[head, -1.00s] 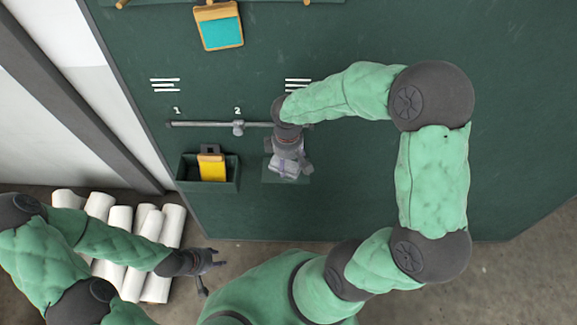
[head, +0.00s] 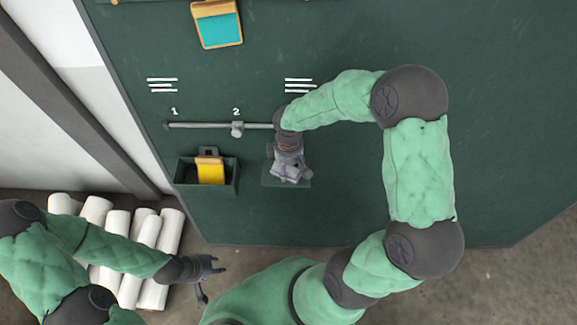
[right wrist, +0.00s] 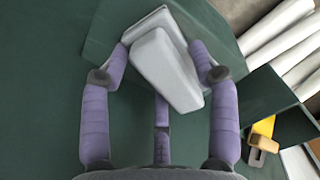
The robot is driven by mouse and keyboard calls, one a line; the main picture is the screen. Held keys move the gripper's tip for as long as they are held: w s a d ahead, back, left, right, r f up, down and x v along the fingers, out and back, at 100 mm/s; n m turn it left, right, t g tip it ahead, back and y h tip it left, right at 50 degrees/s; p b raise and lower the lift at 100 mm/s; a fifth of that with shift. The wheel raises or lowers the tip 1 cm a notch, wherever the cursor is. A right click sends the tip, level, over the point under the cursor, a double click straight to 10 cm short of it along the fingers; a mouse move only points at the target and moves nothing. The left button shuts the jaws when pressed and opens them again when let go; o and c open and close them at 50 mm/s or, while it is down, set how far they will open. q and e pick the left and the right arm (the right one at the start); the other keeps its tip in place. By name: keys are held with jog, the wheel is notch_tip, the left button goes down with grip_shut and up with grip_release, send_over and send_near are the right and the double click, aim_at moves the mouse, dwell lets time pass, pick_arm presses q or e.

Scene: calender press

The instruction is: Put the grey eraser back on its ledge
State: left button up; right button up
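The pale grey eraser (right wrist: 165,70) is a wedge-like block between the purple fingers of my right gripper (right wrist: 160,48) in the right wrist view. Both side fingertips appear to touch its sides, and the third finger lies below it. The eraser is over a green ledge (right wrist: 105,25) and angled to it; I cannot tell if it rests on it. In the head view my right gripper (head: 288,168) is at the small ledge (head: 270,182) on the green board, partly hiding eraser and ledge. My left gripper (head: 207,278) is open and empty, below the board.
A green box (head: 180,181) with a yellow-faced block (head: 211,172) is left of the ledge. A grey rail (head: 200,125) with a slider (head: 237,129) runs above. A teal-faced block (head: 218,28) hangs higher. White rolls (head: 148,232) lie at lower left.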

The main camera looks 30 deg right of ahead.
jog(key=o, duration=0.4)
jog(key=shift+o, duration=0.2)
notch_tip(320, 180, up, 12)
jog(key=p, duration=0.4)
dwell(0.5)
